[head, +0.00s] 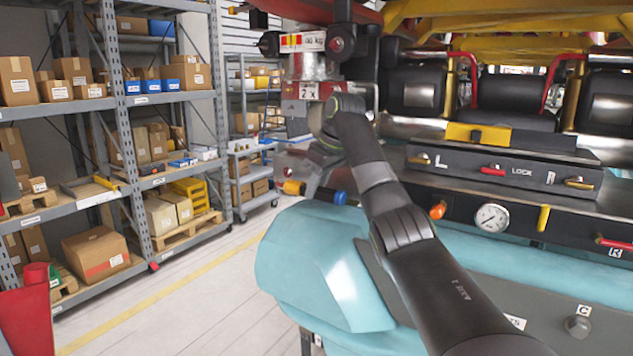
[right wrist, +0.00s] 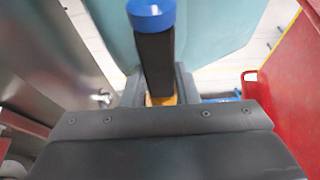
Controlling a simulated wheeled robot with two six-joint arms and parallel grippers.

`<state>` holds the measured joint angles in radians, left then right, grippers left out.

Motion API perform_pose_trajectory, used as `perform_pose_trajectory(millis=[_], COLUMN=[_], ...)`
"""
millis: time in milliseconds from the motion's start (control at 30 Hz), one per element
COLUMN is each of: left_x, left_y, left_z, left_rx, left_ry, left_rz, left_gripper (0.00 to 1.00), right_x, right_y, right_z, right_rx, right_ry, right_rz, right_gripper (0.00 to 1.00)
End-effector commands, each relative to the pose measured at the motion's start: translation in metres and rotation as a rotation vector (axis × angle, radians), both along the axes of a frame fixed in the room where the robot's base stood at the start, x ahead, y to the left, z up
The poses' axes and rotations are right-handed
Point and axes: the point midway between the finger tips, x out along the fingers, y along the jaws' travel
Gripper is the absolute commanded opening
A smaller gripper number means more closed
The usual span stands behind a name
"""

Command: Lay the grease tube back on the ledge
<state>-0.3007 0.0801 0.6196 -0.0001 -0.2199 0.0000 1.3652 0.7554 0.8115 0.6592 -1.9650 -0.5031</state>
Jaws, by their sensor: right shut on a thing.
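My right gripper (head: 316,190) is shut on the grease tube, left of the train's front. In the head view the tube shows mainly as its blue cap (head: 340,198) on the right and an orange end (head: 292,187) on the left. In the right wrist view the dark tube (right wrist: 153,62) stands out from between the fingers (right wrist: 160,98), its blue cap towards the picture's top. A dark flat ledge (head: 432,174) runs along the train below the lock panel. The tube is apart from it. My left gripper is out of view.
The lock panel (head: 500,165) with its levers and a round gauge (head: 492,217) lie right of my right arm. Teal bodywork (head: 320,265) bulges below the gripper. Shelves with boxes (head: 95,255) stand at left. Open floor (head: 190,290) lies between. A red surface (right wrist: 290,85) is beside the wrist.

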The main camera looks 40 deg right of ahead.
Motion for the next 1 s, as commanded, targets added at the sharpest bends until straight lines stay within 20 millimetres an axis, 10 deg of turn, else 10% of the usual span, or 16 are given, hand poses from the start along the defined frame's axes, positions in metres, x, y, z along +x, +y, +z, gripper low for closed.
perform_pose_trajectory(millis=[467, 500, 667, 1000], left_x=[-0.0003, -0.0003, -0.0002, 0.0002], left_y=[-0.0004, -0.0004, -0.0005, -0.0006], left_z=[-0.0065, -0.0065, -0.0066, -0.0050], left_rx=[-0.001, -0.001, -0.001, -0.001], left_ry=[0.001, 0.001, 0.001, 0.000], left_rz=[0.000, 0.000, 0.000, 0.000], left_gripper=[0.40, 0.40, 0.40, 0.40], right_x=[0.0001, 0.0001, 0.0002, 0.0001], right_y=[0.0003, 0.0003, 0.0002, 0.0003], right_z=[-0.0130, -0.0130, -0.0132, -0.0132], right_rx=[0.001, 0.000, 0.000, 0.000], right_ry=[-0.003, -0.003, -0.002, 0.001], right_rz=[0.001, 0.001, 0.001, 0.000], right_gripper=[0.00, 0.28, 0.49, 0.53])
